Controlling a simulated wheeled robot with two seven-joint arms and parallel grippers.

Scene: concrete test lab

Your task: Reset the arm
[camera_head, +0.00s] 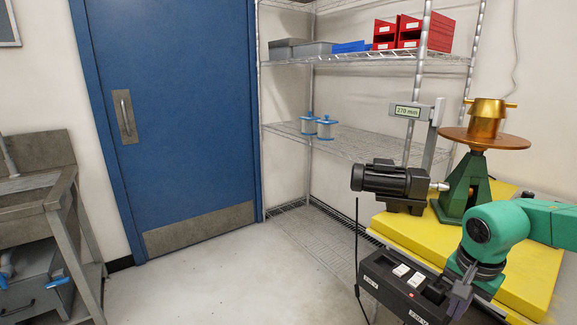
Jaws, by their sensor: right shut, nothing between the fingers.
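My right arm, green with a dark wrist, comes in from the right edge and bends down. Its dark gripper (457,300) is shut and empty, over or beside the right end of a black power box (376,268); I cannot tell if they touch. My left arm and gripper are out of view.
A yellow-topped bench (400,226) carries a black motor (385,180) and a green stand (466,187) with a bronze disc (485,139), close to my right arm. A wire shelf (360,143), a blue door (180,110) and a metal sink bench (35,190) stand around clear floor.

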